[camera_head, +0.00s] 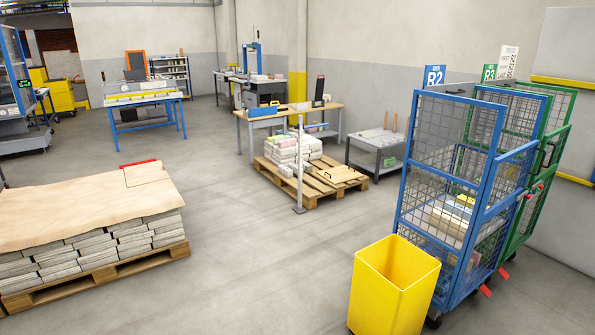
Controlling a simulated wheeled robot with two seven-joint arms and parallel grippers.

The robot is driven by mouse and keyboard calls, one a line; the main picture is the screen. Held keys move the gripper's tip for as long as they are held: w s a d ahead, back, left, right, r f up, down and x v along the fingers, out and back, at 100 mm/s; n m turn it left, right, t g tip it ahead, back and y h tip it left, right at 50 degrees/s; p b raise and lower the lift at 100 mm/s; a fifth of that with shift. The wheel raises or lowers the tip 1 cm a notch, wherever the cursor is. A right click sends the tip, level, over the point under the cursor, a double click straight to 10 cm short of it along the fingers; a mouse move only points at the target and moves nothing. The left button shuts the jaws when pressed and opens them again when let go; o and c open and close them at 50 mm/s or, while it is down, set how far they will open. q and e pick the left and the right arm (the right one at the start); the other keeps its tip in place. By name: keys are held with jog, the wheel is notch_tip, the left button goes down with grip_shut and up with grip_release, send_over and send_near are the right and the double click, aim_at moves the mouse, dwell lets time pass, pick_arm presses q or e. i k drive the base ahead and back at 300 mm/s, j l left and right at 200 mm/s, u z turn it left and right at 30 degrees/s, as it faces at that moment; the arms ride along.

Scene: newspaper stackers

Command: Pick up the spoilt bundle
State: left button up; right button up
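No gripper of mine shows in the head view. Grey bundles (85,247) are stacked in layers on a wooden pallet (120,272) at the left, under a brown paper sheet (75,207). A smaller pile of pale bundles (290,147) sits on a second wooden pallet (318,188) in the middle. I cannot tell which bundle is the spoilt one; none shows clear damage at this size.
An empty-looking yellow bin (388,290) stands front right, beside a blue cage trolley (410,170) marked R2, with some bundles inside, and a green cage trolley (562,133). A thin post (299,165) stands before the middle pallet. Floor between the pallets is clear.

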aim_at(307, 167)
jog(key=i+l, duration=0.1)
jog(key=i, duration=0.45)
jog(key=i+u, duration=0.25)
jog(key=i, duration=0.25)
jog(key=i+u, duration=0.2)
jog(key=i, duration=0.3)
jog(key=i+l+u, duration=0.25)
jog(key=i, duration=0.25)
jog(key=i+l+u, duration=0.25)
jog(key=i, duration=0.25)
jog(key=i+z, duration=0.3)
jog(key=i, duration=0.2)
jog(key=i+z, duration=0.25)
jog(key=i, duration=0.2)
jog(key=i+j+z, duration=0.3)
jog(key=i, duration=0.2)
jog(key=i+j+z, duration=0.25)
jog(key=i, duration=0.2)
jog(key=i+l+z, duration=0.35)
jog(key=i+z, duration=0.65)
jog(key=i, duration=0.2)
jog(key=i+j+z, duration=0.15)
jog(key=i+z, duration=0.35)
jog(key=i, duration=0.15)
jog(key=i+u, duration=0.35)
jog(key=i, duration=0.15)
jog(key=i+l+u, duration=0.25)
jog(key=i+u, duration=0.15)
jog(key=i+l+u, duration=0.35)
jog(key=i, duration=0.2)
